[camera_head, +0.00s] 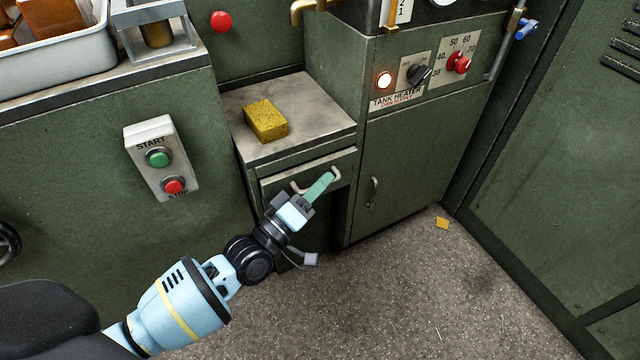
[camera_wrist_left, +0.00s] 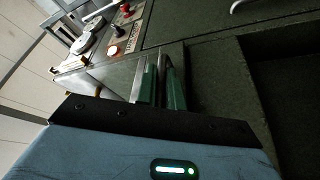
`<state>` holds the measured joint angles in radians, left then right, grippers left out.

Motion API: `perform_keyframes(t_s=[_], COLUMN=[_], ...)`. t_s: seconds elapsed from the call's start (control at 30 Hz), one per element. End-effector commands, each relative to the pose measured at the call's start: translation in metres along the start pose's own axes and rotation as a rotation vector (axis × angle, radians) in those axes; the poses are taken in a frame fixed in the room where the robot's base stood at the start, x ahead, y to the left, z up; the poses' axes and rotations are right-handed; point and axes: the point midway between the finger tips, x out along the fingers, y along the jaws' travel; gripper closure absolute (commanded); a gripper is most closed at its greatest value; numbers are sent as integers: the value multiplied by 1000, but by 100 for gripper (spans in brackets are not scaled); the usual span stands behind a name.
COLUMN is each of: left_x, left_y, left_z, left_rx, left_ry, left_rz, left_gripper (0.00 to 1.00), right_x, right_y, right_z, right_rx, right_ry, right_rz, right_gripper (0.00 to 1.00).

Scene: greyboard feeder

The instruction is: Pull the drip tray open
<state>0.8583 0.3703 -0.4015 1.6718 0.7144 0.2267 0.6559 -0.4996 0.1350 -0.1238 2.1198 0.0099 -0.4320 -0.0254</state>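The drip tray (camera_head: 279,188) is the green drawer front under the worktop, with a pale bow handle (camera_head: 336,174). It looks pushed in or nearly so. My left gripper (camera_head: 320,184) reaches up from the lower left, and its green fingers cross the middle of the handle. In the left wrist view the two green fingers (camera_wrist_left: 161,85) stand close together with a narrow bar between them. The left gripper appears shut on the handle; the fingers hide the grasped part. My right gripper is not in view.
A yellow sponge (camera_head: 266,121) lies on the worktop (camera_head: 318,112) above the tray. A cabinet door with a handle (camera_head: 373,191) is to the right. A start/stop box (camera_head: 161,158) is on the left panel. The floor (camera_head: 400,290) in front is clear except for an orange scrap (camera_head: 442,223).

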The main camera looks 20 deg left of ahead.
Motion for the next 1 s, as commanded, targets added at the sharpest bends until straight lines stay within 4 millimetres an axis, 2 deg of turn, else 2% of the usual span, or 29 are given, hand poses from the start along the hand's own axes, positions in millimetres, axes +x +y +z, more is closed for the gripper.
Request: perform_keyframes(t_s=[0.33, 0.47, 0.67, 1.0], left_x=[-1, -4, -15, -44], left_y=[0, 6, 30, 79], left_z=[1, 7, 36, 105], left_rx=[0, -3, -6, -4], left_ry=[0, 0, 0, 0], left_rz=[0, -1, 0, -1], left_gripper=[100, 100, 100, 100], right_x=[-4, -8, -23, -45], right_y=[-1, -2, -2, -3], right_z=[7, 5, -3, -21], right_rx=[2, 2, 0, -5], right_ry=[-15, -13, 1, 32], right_rz=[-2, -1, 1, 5], right_gripper=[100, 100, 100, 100])
